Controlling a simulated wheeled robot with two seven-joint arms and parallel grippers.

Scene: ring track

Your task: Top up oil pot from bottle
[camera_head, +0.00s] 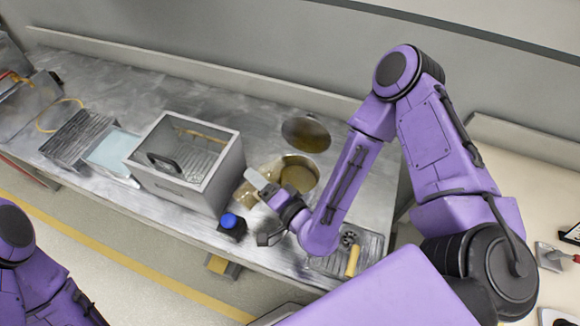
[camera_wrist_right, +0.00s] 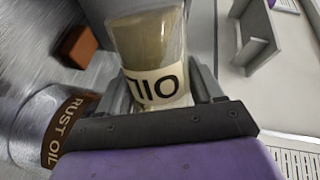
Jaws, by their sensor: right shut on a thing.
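My right gripper (camera_head: 268,195) is shut on a clear bottle (camera_head: 256,179), just left of the oil pot. In the right wrist view the bottle (camera_wrist_right: 148,45) stands between the fingers (camera_wrist_right: 158,92), with a white label reading OIL. The oil pot (camera_head: 298,176) is a round open vessel with golden-brown oil in it. Its brown band (camera_wrist_right: 68,128), marked RUST OIL, shows at the left of the right wrist view. I cannot tell whether oil flows from the bottle. My left arm shows at the lower left of the head view; its gripper is out of frame.
A grey open box (camera_head: 178,188) with a dark handle stands left of the pot. A dark round disc (camera_head: 305,134) lies behind the pot. A blue-topped dark object (camera_head: 231,222) is near the front edge. A tray (camera_head: 330,262) with a yellow-handled tool (camera_head: 352,262) lies in front.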

